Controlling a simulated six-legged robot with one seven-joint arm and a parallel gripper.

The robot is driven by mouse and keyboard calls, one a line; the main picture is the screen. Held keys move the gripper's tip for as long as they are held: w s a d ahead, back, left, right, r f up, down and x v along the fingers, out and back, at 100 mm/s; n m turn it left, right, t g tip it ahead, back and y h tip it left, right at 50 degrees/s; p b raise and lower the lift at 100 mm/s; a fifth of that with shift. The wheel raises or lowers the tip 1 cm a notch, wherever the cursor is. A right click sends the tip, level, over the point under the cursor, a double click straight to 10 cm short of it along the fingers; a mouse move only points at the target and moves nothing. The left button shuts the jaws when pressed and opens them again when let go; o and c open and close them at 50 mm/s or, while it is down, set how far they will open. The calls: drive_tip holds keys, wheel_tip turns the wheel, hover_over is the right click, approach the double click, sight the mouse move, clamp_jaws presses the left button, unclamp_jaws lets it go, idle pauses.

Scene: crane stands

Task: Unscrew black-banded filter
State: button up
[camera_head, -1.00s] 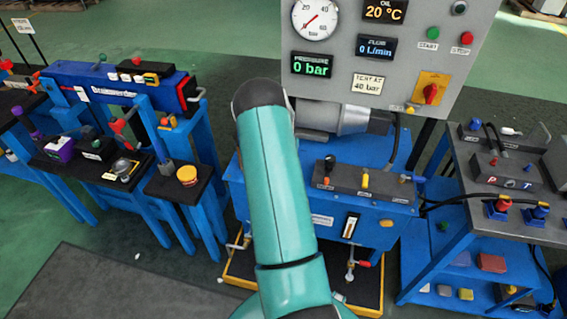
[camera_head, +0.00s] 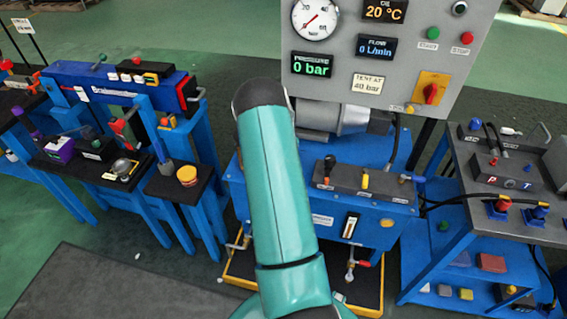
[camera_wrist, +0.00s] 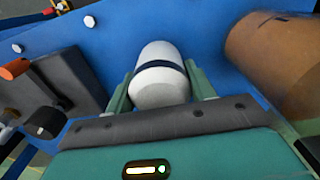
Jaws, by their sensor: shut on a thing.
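The black-banded filter (camera_wrist: 158,88) is a white, rounded cylinder with a dark band around it, seen in the wrist view against a blue surface. My gripper (camera_wrist: 160,92) has one green finger on each side of the filter and is shut on it. In the head view my teal arm covers the middle of the picture, and neither the gripper nor the filter can be seen there.
A brown cylinder (camera_wrist: 280,62) is close at the right of the wrist view. A dark block with an orange knob (camera_wrist: 14,69) is at the left. The head view shows a grey gauge panel (camera_head: 345,40), a blue bench at the left and a side table (camera_head: 480,217) at the right.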

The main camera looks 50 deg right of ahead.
drive_tip(key=n, duration=0.3)
drive_tip(key=shift+d, duration=0.1)
drive_tip(key=shift+n, duration=1.1)
drive_tip(key=n, duration=0.2)
drive_tip(key=shift+r+n, duration=0.1)
drive_tip(key=shift+n, duration=0.2)
drive_tip(key=n, duration=0.2)
drive_tip(key=shift+n, duration=0.3)
drive_tip(key=shift+n, duration=1)
drive_tip(key=n, duration=0.3)
drive_tip(key=shift+n, duration=0.3)
